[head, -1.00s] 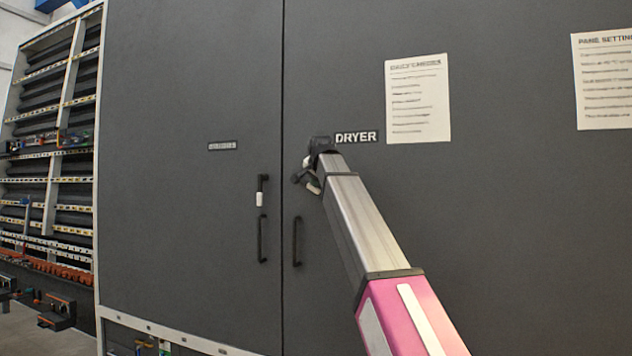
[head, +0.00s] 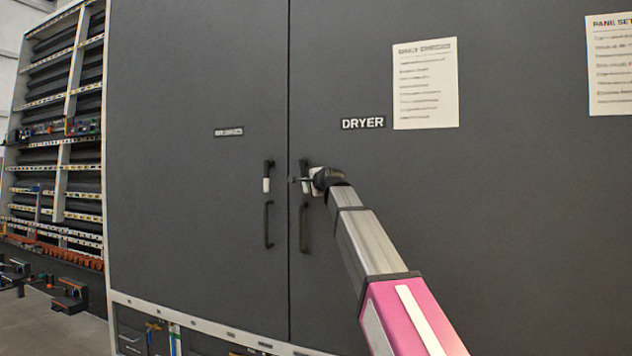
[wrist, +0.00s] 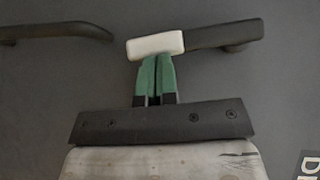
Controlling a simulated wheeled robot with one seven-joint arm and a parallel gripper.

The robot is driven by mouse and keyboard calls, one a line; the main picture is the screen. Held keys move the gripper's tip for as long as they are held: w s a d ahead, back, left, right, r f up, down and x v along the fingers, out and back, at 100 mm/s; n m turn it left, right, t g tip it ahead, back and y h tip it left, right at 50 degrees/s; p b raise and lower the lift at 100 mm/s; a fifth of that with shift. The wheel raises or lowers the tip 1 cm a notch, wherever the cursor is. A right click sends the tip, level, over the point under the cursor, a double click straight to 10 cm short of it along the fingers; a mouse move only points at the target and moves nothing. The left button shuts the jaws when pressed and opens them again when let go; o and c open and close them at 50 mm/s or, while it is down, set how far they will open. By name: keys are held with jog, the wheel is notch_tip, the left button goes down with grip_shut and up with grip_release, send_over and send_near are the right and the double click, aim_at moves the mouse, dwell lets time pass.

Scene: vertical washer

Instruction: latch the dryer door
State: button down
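The dryer door (head: 480,220) is the dark panel on the right, marked DRYER, and it looks flush with the panel on its left. Its latch lever (head: 304,164) is at the door's left edge, partly hidden by my gripper (head: 300,180). In the wrist view the lever has a black arm (wrist: 225,34) and a white tip (wrist: 155,45). My gripper (wrist: 155,62) shows there as two green fingers side by side with barely a gap. Their ends are at the side of the white tip, seemingly touching, not visibly around it.
A fixed black pull handle (head: 304,228) is below the latch; it also shows at the wrist view's upper left (wrist: 60,31). The left panel has its own white-tipped latch (head: 267,177) and handle (head: 268,224). Shelving (head: 60,130) stands at far left.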

jog(key=shift+w+a+f+m+t, duration=0.2)
jog(key=shift+a, duration=0.2)
jog(key=shift+w+a+f+m+t, duration=0.15)
jog(key=shift+a+f+m+t, duration=0.05)
jog(key=shift+a, duration=0.3)
jog(key=s+d, duration=0.8)
jog(key=s, duration=0.2)
jog(key=shift+s, duration=0.25)
jog(key=shift+d, duration=0.1)
